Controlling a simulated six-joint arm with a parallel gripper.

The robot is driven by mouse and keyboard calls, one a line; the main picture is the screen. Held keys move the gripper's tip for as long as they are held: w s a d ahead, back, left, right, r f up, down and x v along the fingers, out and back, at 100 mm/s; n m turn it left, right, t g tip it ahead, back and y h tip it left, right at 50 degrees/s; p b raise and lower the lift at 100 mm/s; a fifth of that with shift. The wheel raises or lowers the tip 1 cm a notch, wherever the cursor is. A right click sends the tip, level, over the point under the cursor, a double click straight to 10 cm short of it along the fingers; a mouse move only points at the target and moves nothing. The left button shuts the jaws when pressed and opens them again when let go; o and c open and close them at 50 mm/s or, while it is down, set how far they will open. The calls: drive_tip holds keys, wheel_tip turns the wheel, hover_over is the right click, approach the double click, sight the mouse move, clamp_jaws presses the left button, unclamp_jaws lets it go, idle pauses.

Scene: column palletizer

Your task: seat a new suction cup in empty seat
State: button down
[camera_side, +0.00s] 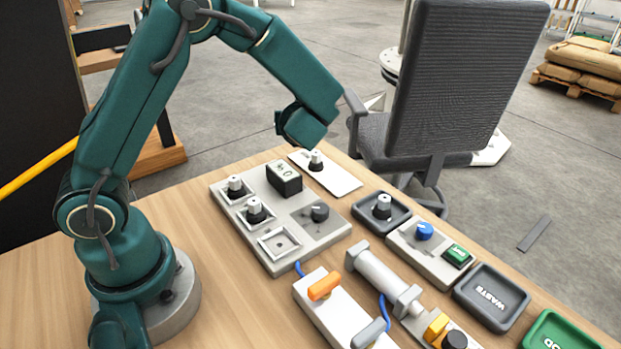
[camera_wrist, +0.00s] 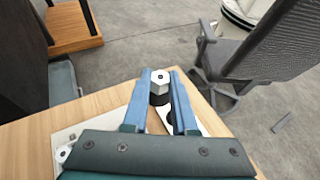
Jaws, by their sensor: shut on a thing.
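My gripper (camera_wrist: 161,86) is closed around a suction cup (camera_wrist: 159,82) with a pale hex top and a black lower part, between its two blue fingers. In the side view this cup (camera_side: 315,160) shows below my teal gripper, over a white plate (camera_side: 339,184); I cannot tell whether it touches the plate. The grey fixture plate (camera_side: 312,239) carries two cups, a left one (camera_side: 235,187) and a nearer one (camera_side: 256,211). The empty square seat (camera_side: 280,243) is at its near corner. Another cup (camera_side: 382,206) stands in a dark tray (camera_side: 363,216).
A black display box (camera_side: 284,179) and a dark knob (camera_side: 319,212) rise from the fixture. To the right are a blue knob (camera_side: 424,230), a green button (camera_side: 458,255), a WASTE tray (camera_side: 490,297) and a green tray (camera_side: 560,334). An orange lever (camera_side: 323,286) and a cylinder (camera_side: 377,271) stand in front.

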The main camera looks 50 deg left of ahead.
drive_tip(key=shift+s+a+r, duration=0.4)
drive_tip(key=shift+s+a, duration=0.05)
drive_tip(key=shift+a, duration=0.1)
drive_tip(key=s+n+g, duration=0.1)
drive_tip(key=s+d+n+g+y, duration=0.1)
drive_tip(key=s+g, duration=0.1)
drive_tip(key=s+d+n+g, duration=0.1)
drive_tip(key=s+n, duration=0.1)
drive_tip(key=shift+d+y, duration=0.1)
drive_tip(key=shift+y, duration=0.2)
drive_tip(key=s+d+f+n+g, duration=0.1)
drive_tip(key=s+d, duration=0.3)
drive_tip(key=d, duration=0.3)
drive_tip(key=s+d+f+g, duration=0.1)
drive_tip(key=s+d, duration=0.4)
drive_tip(key=d, duration=0.2)
drive_tip(key=shift+t, duration=0.4)
drive_tip(key=shift+w+d+f, duration=0.1)
drive_tip(key=shift+d+f, duration=0.15)
drive_tip(key=shift+f, duration=0.8)
drive_tip(key=shift+d+f, duration=0.3)
drive_tip(key=shift+f, duration=0.8)
drive_tip(key=shift+w+d+f, duration=0.1)
drive_tip(key=shift+d+f, duration=0.15)
drive_tip(key=shift+f, duration=0.8)
drive_tip(key=shift+f, duration=0.3)
drive_tip(key=shift+r, duration=0.4)
drive_tip(key=shift+r, duration=0.35)
